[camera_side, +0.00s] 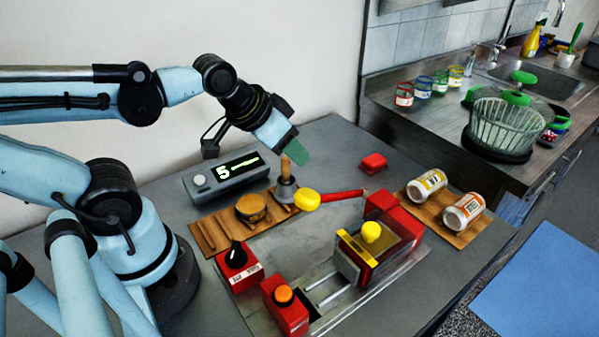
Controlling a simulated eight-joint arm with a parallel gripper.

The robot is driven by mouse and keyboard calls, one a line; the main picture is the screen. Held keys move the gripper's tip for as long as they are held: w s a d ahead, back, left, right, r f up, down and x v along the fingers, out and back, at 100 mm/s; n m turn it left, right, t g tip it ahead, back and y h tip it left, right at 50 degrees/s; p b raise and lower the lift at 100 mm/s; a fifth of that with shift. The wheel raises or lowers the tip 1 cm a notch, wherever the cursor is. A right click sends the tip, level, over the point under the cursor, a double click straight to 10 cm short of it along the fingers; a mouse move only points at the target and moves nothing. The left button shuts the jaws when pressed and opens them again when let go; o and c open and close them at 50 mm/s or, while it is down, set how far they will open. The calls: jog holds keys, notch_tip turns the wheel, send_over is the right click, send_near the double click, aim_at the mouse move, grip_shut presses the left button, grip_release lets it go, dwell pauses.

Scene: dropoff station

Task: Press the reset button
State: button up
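A grey box with a lit display reading "5" (238,169) stands at the back of the table. It has a round pale button (199,180) at its left end. An orange button (284,294) sits on a red block (292,318) at the front. No reset label is legible, so I cannot tell which button is the reset one. My gripper (293,150) points down to the right of the display, with a green fingertip showing. It is above or near the wooden handle of a grey metal tool (286,188); contact is unclear. Whether its fingers are open or shut is not visible.
A wooden board (212,233) holds a round item. Two jars (427,184) lie on another board at right.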

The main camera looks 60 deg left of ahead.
grip_shut()
dwell(1.4)
